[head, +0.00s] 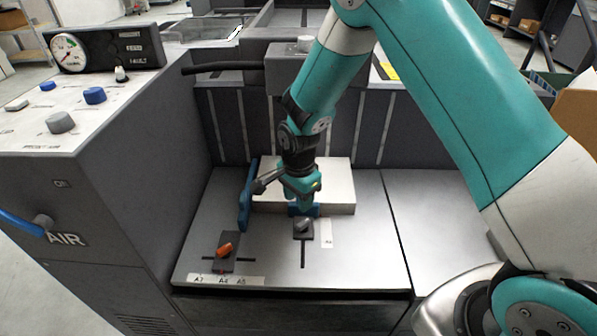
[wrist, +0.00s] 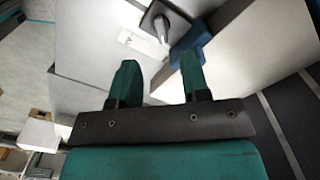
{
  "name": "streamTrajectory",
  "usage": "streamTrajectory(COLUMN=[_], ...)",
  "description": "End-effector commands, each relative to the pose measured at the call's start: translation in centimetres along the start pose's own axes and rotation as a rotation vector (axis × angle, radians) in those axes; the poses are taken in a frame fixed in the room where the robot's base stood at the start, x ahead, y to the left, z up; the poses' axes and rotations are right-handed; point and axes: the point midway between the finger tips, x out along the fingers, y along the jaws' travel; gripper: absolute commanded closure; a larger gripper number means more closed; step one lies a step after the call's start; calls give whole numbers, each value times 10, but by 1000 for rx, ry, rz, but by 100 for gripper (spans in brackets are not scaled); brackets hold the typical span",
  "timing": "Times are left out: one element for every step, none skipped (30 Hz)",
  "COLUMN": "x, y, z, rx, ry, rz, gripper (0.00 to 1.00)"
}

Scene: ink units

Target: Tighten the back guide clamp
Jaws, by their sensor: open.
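A dark clamp with a grey lever (head: 303,226) sits on a slot in the metal tray, right by a short blue guide (head: 304,211) at the near edge of a white paper stack (head: 335,194); I take these for the back guide and its clamp. My gripper (head: 306,200) points down close above this guide, open and empty. In the wrist view the grey lever (wrist: 161,27) lies beyond the fingertips, apart from them, with the blue guide (wrist: 191,42) to its right. My open gripper (wrist: 160,72) has nothing between its two green fingers.
A second clamp with an orange lever (head: 225,249) sits on the left slot, near a long blue guide (head: 245,198) along the stack's left side. A console (head: 115,190) rises at left. The tray's right part (head: 372,235) is clear.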

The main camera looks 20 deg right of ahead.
Motion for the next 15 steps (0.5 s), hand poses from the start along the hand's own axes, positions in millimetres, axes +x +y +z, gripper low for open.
streamTrajectory(x=[-17, -24, -32, -38, -44, -51, -55, -59, -64, -67, -69, -71, -72, -73, -74], y=[-1, 0, 0, -1, 0, 0, 0, 0, 0, 0, 0, 0, 0, 0, 0], z=[0, 0, 0, 0, 0, 0, 0, 0, 0, 0, 0, 0, 0, 0, 0], rx=[0, 0, 0, 0, 0, 0, 0, 0, 0, 0, 0, 0, 0, 1, 1], ry=[1, 1, 1, 1, 0, 1, 1, 0, 0, 0, 0, 0, 0, 0, 0], rz=[-4, -4, -3, -4, -2, -3, -2, -1, -2, -2, -1, 0, 1, 1, 1], gripper=[57, 57, 57, 57, 57, 57, 57, 57, 57, 57, 57, 57, 57, 57, 57])
